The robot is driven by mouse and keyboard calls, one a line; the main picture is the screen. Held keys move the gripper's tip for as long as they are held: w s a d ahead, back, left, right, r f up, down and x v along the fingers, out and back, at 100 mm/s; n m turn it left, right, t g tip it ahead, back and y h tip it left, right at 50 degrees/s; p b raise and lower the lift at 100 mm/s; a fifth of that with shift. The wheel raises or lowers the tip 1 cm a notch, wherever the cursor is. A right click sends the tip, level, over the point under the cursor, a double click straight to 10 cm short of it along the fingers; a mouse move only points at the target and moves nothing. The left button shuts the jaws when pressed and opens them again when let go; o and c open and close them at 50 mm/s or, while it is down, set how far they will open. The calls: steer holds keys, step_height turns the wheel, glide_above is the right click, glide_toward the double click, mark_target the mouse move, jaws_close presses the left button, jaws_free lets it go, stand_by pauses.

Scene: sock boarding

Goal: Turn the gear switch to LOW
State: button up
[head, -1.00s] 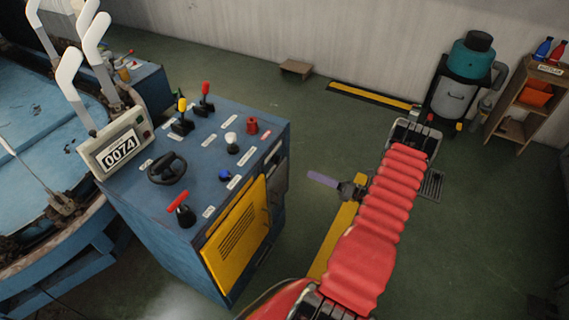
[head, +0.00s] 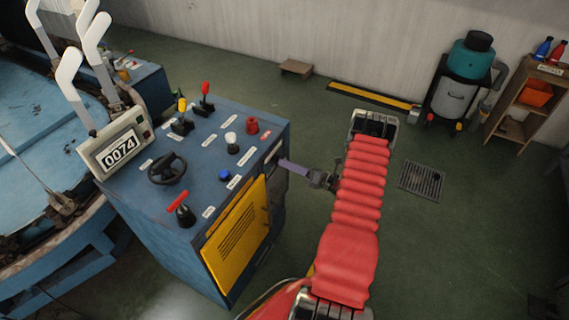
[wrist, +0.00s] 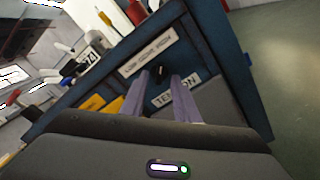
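The gear switch (wrist: 161,72) is a small dark knob on the side of the blue cabinet. In the wrist view it sits below a white label (wrist: 150,53) that appears to read LOW GEAR HIGH. Its exact pointing is too small to tell. My gripper (wrist: 165,78) is open, with its two purple fingers apart and the switch showing between their tips. I cannot tell whether they touch it. In the head view my gripper (head: 283,163) reaches left to the cabinet's right side, and the switch cannot be made out there.
A second label (wrist: 174,91), seemingly TENSION, is partly hidden behind a finger. The blue cabinet (head: 215,160) carries levers, buttons and a handwheel (head: 167,168) on top, and a yellow vented door (head: 236,238). Green floor to the right is free around a drain grate (head: 421,180).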

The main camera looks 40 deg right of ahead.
steer(key=shift+x, duration=1)
steer(key=shift+c, duration=0.7)
jaws_close()
